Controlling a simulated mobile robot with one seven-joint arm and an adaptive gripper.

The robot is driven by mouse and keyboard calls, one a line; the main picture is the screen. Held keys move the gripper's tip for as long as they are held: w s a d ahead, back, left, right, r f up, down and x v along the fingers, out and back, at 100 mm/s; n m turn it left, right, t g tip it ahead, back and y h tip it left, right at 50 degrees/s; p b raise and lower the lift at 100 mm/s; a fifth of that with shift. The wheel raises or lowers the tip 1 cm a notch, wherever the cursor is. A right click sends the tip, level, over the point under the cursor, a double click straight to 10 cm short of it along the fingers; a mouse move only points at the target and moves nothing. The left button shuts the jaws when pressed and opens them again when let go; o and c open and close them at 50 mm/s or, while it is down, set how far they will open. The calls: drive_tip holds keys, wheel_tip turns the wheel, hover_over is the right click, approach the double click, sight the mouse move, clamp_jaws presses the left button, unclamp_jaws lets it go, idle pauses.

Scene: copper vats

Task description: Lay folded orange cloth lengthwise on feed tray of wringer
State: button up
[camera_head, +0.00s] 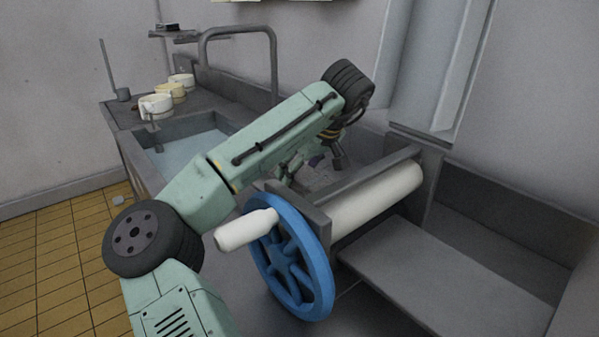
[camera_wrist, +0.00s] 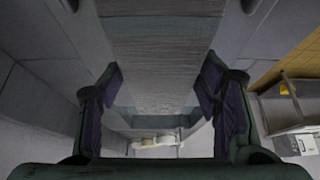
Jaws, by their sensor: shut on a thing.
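My gripper (camera_head: 314,162) is low behind the wringer's frame in the head view, largely hidden by my own arm. In the wrist view, my gripper (camera_wrist: 162,88) has its purple-padded fingers on either side of a wide, finely ribbed strip (camera_wrist: 160,45), shut on it. The strip looks like folded cloth, but it appears grey; no orange shows. The wringer has a pale roller (camera_head: 380,195), a blue wheel (camera_head: 290,262) and a white crank handle (camera_head: 245,229). A flat grey tray (camera_head: 440,275) slopes on the near side of the roller. I cannot tell which tray is the feed tray.
A sink basin (camera_head: 185,148) with bluish water lies left of my arm, under a tall bent tap (camera_head: 272,60). Several cups (camera_head: 156,106) stand on the counter beyond it. A grey wall panel stands behind the wringer. The near tray is bare.

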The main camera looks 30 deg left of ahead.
drive_tip(key=o, duration=1.3)
drive_tip(key=shift+r, duration=0.1)
drive_tip(key=p+v, duration=0.5)
drive_tip(key=v, duration=0.7)
